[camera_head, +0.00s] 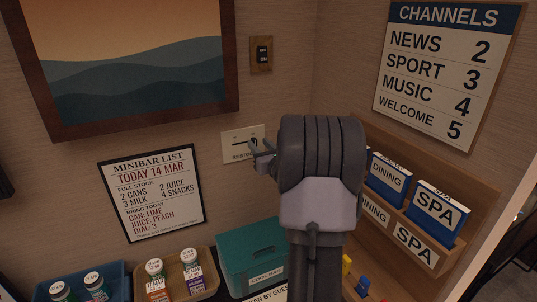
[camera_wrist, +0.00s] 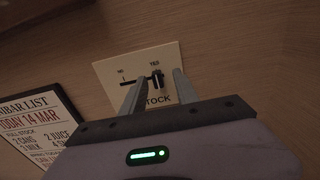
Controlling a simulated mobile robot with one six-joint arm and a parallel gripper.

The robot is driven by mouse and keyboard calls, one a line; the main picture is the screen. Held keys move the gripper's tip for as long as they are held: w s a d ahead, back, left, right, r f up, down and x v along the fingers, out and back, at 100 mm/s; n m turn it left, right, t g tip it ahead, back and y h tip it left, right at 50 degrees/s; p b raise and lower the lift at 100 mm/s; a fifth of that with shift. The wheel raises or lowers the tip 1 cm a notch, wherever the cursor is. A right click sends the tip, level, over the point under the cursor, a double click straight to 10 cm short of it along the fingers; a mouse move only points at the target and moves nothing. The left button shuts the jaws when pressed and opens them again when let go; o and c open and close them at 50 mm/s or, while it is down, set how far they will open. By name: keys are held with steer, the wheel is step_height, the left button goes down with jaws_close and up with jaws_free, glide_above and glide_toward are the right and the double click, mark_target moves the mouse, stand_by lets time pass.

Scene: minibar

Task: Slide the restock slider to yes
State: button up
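The restock slider plate (camera_head: 235,151) is a cream panel on the wall, with its lower lettering partly hidden by my gripper in the wrist view (camera_wrist: 111,69). The dark slider knob (camera_wrist: 157,79) stands at the right end of the slot, under "YES". My gripper (camera_wrist: 159,77) is open, its two grey fingers reaching to the plate on either side of the knob, with gaps visible. In the head view my gripper (camera_head: 260,151) is at the plate's right side; contact is unclear.
A light switch (camera_head: 262,54) is above the plate. The minibar list (camera_head: 152,193) hangs at lower left and a framed picture (camera_head: 130,60) at upper left. A teal box (camera_head: 252,256) stands below. A wooden rack with cards (camera_head: 437,209) is at right.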

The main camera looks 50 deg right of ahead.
steer(key=p+v, duration=0.1)
steer(key=v, duration=1.5)
steer(key=shift+s, duration=0.2)
steer(key=shift+a+r, duration=0.1)
